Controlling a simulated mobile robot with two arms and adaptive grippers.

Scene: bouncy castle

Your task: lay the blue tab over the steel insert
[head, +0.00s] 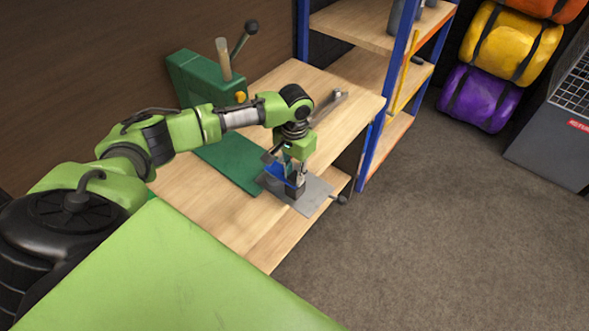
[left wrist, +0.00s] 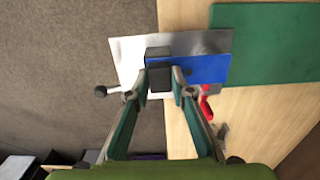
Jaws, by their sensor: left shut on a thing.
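My left gripper (head: 291,172) reaches down over a grey metal plate (head: 317,190) at the workbench's front edge. In the left wrist view its fingers (left wrist: 160,84) are shut on a dark block (left wrist: 158,77). The blue tab (left wrist: 208,69) extends right from this block, above the plate (left wrist: 130,48). The tab also shows beside the gripper in the head view (head: 279,174). I cannot tell whether the tab touches the plate. I cannot make out a separate steel insert; the tab and gripper cover part of the plate. My right gripper is not in view.
A green mat (head: 232,160) lies beside the plate on the wooden bench (head: 228,222). A green lever press (head: 190,77) stands at the back. A red handle (left wrist: 206,104) is close to the right finger.

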